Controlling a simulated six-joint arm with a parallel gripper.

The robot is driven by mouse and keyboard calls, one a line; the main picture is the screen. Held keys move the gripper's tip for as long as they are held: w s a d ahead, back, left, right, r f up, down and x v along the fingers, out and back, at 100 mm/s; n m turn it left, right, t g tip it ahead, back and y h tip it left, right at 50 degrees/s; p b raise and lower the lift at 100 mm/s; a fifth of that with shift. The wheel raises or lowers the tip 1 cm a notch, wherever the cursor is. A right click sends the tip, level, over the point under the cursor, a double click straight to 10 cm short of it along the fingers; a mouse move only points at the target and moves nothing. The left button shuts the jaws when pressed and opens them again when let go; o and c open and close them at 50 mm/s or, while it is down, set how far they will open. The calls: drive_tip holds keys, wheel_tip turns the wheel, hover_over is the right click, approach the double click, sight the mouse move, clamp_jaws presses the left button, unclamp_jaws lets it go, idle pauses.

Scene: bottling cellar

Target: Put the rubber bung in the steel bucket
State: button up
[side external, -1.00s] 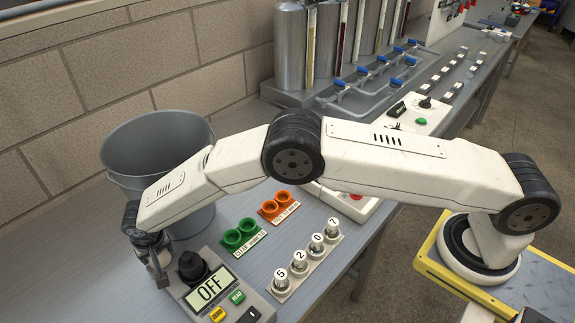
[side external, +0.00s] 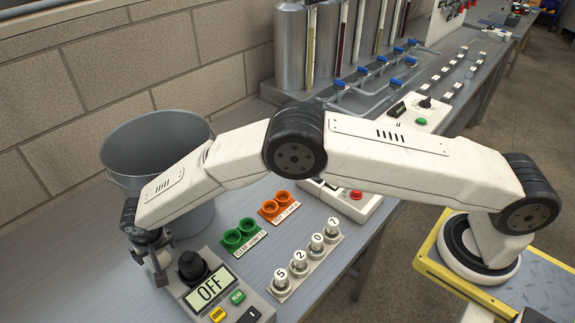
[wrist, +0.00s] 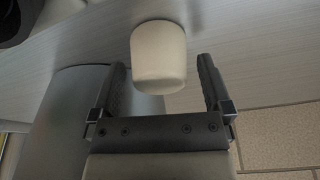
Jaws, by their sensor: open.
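The rubber bung is a cream, slightly tapered cylinder (wrist: 158,57). In the wrist view it sits on the bench between and slightly beyond my two dark fingers, with a gap on each side. My gripper (wrist: 163,78) is open and holds nothing. In the side view my gripper (side external: 152,262) is low over the bench at the left, in front of the bucket, and partly hides the bung. The steel bucket (side external: 150,140) is grey, upright and open at the top; my forearm covers part of its front. Its inside bottom is hidden.
A control box reading OFF (side external: 211,289) with a black knob stands close right of my gripper. Green rings (side external: 238,235), orange rings (side external: 279,206) and a strip of numbered knobs (side external: 306,258) lie farther right. A brick wall (side external: 70,90) is behind the bucket.

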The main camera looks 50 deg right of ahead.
drive_tip(key=v, duration=1.1)
drive_tip(key=shift+f, duration=0.1)
idle(0.5)
drive_tip(key=m+t+h, duration=0.1)
drive_tip(key=m, duration=0.1)
hover_over(157, 253)
drive_tip(key=s, duration=0.2)
drive_tip(key=shift+a+f, duration=0.2)
drive_tip(key=shift+f, duration=0.95)
drive_tip(key=shift+a+f, duration=0.2)
drive_tip(key=shift+f, duration=0.95)
drive_tip(key=shift+f, duration=0.1)
drive_tip(key=shift+x, duration=1.25)
drive_tip(key=shift+d+f, duration=0.1)
drive_tip(key=shift+w+x, duration=0.1)
drive_tip(key=shift+x, duration=1.15)
drive_tip(key=shift+w+x, duration=0.15)
drive_tip(key=shift+x, duration=1.1)
